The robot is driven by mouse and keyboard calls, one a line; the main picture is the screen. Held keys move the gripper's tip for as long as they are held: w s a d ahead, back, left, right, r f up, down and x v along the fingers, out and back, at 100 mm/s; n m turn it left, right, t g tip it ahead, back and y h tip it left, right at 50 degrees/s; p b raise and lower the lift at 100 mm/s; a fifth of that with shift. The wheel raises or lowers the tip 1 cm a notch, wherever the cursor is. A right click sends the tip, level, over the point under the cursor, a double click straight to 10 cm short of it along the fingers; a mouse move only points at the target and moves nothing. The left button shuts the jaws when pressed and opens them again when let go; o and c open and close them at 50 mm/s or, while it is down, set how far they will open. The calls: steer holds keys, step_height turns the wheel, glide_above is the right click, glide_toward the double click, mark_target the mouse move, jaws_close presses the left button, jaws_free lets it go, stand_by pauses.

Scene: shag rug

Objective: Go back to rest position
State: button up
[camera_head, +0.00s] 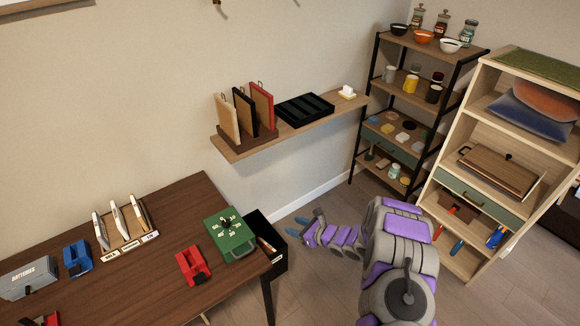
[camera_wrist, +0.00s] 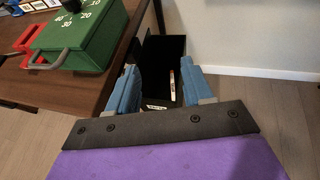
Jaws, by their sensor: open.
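My gripper (camera_wrist: 152,92) is open, with its two blue fingers spread apart and nothing between them. In the head view my gripper (camera_head: 297,226) is beside the right end of the brown table (camera_head: 150,230), in front of a black bin (camera_head: 268,243). In the wrist view the black bin (camera_wrist: 158,55) stands on the floor beyond the fingers. My purple and grey arm reaches toward the table.
A green box (camera_head: 230,235) sits at the table's right edge, with a red object (camera_head: 192,266) left of it. A wall shelf (camera_head: 290,130) holds boards and a black tray. A black-framed rack (camera_head: 400,110) and light wood shelf (camera_head: 490,160) stand right. The floor between is clear.

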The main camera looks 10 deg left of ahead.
steer(key=w+d+r+m+t+h, duration=0.1)
steer(key=w+d+r+m+h, duration=0.2)
steer(key=d+r+m, duration=0.25)
steer(key=w+d+r+m+t+h, duration=0.1)
steer(key=w+d+r+m+h, duration=0.25)
steer(key=r+m, duration=0.3)
steer(key=s+d+r+m+h, duration=0.5)
steer(key=s+d+r+m, duration=0.55)
steer(key=d+m, duration=0.25)
steer(key=s+d+r+m+g+h, duration=0.1)
steer(key=s+d+r+m+g, duration=0.25)
steer(key=s+m, duration=0.5)
steer(key=s+d+r+m+g+h, duration=0.1)
steer(key=s+d+r+m+g, duration=0.3)
steer(key=s, duration=0.7)
steer(key=s+a+r+m+g, duration=0.1)
steer(key=s+m, duration=0.4)
steer(key=s, duration=0.6)
steer(key=s+a+r+m+g+y, duration=0.1)
steer(key=s+r+m, duration=0.1)
steer(key=s+m, duration=0.4)
steer(key=s, duration=0.5)
steer(key=shift+a+r, duration=0.25)
steer(key=shift+a, duration=0.1)
